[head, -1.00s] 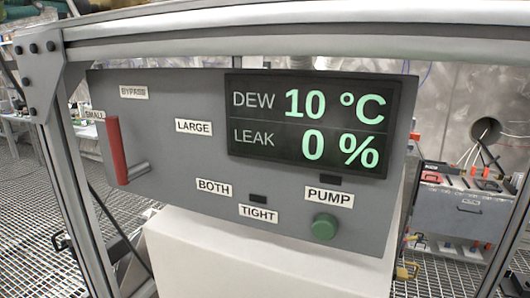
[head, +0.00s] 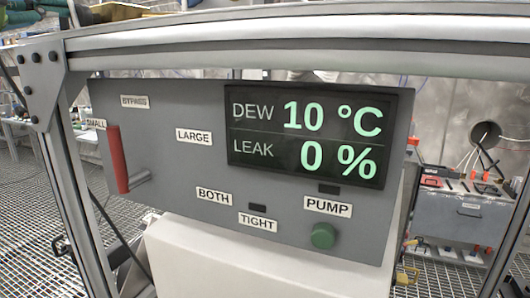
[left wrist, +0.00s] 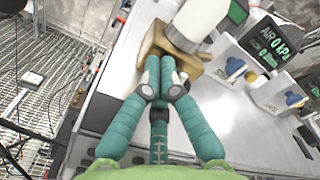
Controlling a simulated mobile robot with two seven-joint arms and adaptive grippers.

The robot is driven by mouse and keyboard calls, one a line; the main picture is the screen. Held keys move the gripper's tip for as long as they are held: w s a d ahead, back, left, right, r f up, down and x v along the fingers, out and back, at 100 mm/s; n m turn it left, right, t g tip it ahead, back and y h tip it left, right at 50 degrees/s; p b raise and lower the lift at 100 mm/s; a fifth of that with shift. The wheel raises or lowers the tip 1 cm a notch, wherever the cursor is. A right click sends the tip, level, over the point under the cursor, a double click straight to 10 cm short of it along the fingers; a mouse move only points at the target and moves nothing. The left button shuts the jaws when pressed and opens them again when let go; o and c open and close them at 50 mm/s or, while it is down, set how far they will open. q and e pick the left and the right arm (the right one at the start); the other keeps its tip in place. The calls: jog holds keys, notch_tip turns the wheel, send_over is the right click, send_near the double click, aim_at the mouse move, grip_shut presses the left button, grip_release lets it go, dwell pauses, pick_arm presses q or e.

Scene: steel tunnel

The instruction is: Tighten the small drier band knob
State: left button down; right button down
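A piece of my left gripper, teal, shows at the top left edge of the head view, beside a tan piece (head: 112,11). In the left wrist view my left gripper (left wrist: 160,64) has its two teal fingers side by side, with no clear gap at the tips. The tips are at the tan piece (left wrist: 190,58), below a white cylinder (left wrist: 198,20); I cannot see anything between them. A blue knob (left wrist: 254,77) stands by a label that seems to read SMALL. Another blue knob (left wrist: 295,100) stands farther right. My right gripper is in neither view.
A grey panel (head: 165,215) reads DEW 10 °C and LEAK 0 %. It carries a red-handled lever (head: 118,160) and a green PUMP button (head: 323,236). A metal frame bar (head: 300,36) crosses above. A bare pale surface (left wrist: 228,108) lies right of my fingers.

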pick_arm(q)
jog(key=shift+s+r, duration=0.1)
jog(key=shift+s, duration=0.1)
jog(key=shift+s+a+b, duration=0.15)
jog(key=shift+s+b, duration=0.15)
jog(key=shift+s, duration=0.05)
jog(key=v, duration=0.5)
jog(key=shift+a+b, duration=0.1)
jog(key=shift+b, duration=0.25)
jog(key=shift+w, duration=0.15)
